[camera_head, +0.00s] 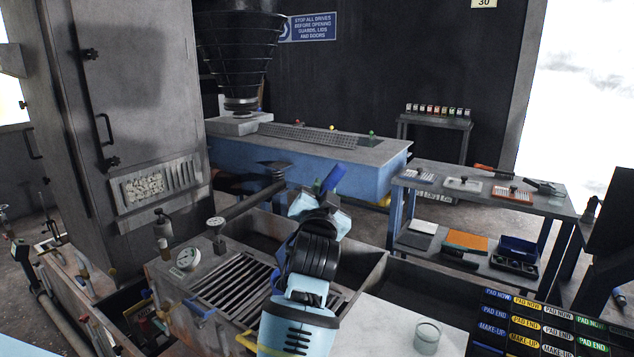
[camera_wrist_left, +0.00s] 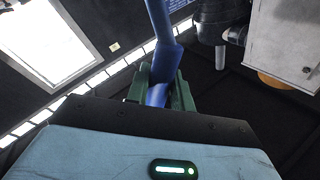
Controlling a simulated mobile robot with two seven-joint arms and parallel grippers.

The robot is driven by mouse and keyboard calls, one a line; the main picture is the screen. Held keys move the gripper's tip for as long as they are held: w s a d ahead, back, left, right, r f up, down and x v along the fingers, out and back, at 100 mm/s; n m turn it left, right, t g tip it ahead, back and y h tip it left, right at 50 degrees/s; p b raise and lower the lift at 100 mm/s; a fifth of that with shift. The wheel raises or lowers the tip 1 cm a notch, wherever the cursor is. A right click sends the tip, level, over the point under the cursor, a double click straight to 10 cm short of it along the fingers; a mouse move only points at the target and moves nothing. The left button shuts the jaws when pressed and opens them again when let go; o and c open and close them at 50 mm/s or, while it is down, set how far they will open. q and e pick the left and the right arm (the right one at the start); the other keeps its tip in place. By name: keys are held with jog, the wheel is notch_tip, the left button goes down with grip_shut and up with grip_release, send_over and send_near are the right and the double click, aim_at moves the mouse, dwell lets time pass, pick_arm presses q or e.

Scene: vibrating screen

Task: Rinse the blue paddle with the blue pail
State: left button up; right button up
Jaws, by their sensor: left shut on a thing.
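My left gripper (camera_head: 318,197) reaches over the middle of the bench and is shut on the blue paddle. A short blue piece of the paddle (camera_head: 333,178) stands up past the fingers in the head view. In the left wrist view the paddle (camera_wrist_left: 162,38) rises from between the green fingers of my left gripper (camera_wrist_left: 158,92), with its narrow shaft at the top. The gripper hides part of the paddle. I cannot make out the blue pail in either view. My right gripper is not in view.
A slatted grate (camera_head: 238,284) lies in the bench left of my arm, near a round gauge (camera_head: 188,258). A clear jar (camera_head: 427,337) stands on the pale top at right. A side table (camera_head: 480,205) holds trays and tools. Labelled blocks (camera_head: 540,325) fill the lower right.

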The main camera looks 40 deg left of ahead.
pick_arm(q)
jog(key=shift+w+a+r+n+y, duration=0.25)
jog(key=shift+a+n+y, duration=0.2)
jog(key=shift+n, duration=0.1)
jog(key=shift+w+a+r+n+y, duration=0.2)
jog(key=shift+a+r+n+y, duration=0.05)
jog(key=shift+a+n+y, duration=0.25)
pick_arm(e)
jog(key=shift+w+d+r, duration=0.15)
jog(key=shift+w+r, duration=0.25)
pick_arm(q)
jog(key=shift+f, duration=0.15)
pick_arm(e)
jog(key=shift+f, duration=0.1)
pick_arm(q)
jog(key=shift+f+b, duration=0.75)
jog(key=shift+f, duration=0.75)
notch_tip(320, 180, down, 8)
jog(key=b, duration=0.4)
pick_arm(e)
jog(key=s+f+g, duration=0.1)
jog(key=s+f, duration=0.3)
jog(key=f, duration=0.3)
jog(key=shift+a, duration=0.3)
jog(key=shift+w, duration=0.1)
